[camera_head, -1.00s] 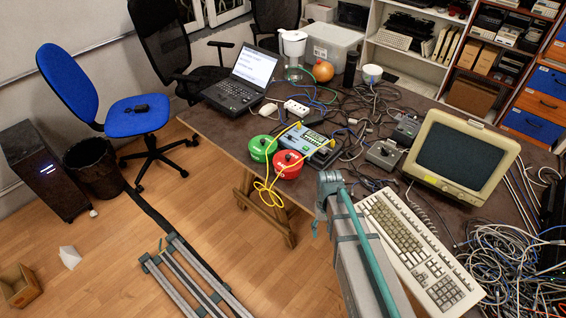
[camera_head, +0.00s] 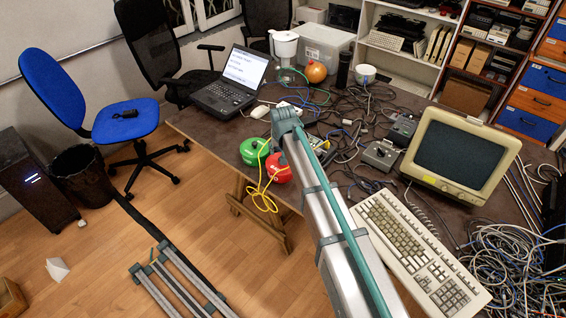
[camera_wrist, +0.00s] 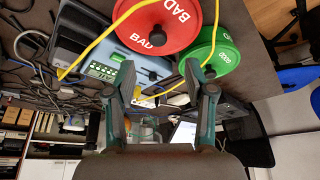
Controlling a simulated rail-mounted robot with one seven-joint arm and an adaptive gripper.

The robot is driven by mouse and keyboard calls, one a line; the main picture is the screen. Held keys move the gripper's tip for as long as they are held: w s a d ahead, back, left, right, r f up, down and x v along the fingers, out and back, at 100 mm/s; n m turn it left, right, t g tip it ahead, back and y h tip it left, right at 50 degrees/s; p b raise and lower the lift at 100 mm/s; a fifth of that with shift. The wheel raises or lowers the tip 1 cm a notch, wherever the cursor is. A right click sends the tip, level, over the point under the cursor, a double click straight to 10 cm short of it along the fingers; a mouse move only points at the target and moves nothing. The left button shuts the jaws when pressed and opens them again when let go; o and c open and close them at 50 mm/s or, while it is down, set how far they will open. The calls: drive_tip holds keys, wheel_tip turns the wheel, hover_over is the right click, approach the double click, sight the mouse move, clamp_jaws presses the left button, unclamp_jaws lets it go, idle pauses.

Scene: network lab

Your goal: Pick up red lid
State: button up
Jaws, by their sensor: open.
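The red lid (camera_wrist: 160,22) is round, with white "BAD" lettering and a black knob (camera_wrist: 157,38). In the wrist view it lies at the top middle, just beyond the fingertips. In the head view the red lid (camera_head: 277,170) is partly hidden behind my arm. My gripper (camera_wrist: 150,75) is open and empty, its two fingers spread below the red lid in the picture. I cannot tell whether a finger touches anything. The green lid (camera_wrist: 216,52), with white lettering, sits beside the red one, close to the right finger; the green lid also shows in the head view (camera_head: 254,150).
A yellow cable (camera_wrist: 97,42) loops over the lids and the device (camera_wrist: 113,70) beside them. The laptop (camera_head: 232,85), cables (camera_head: 370,115), monitor (camera_head: 465,155) and keyboard (camera_head: 420,250) crowd the table. The table's front edge runs close to the lids.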

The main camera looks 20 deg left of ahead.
sight(272, 165)
drive_tip(key=shift+s+d+p+x, duration=0.15)
drive_tip(key=shift+p+x, duration=0.65)
drive_tip(key=shift+x, duration=1)
drive_tip(key=shift+s+d+p+x, duration=0.1)
drive_tip(key=shift+p+x, duration=0.65)
drive_tip(key=shift+x, duration=1)
drive_tip(key=shift+f, duration=0.15)
clamp_jaws()
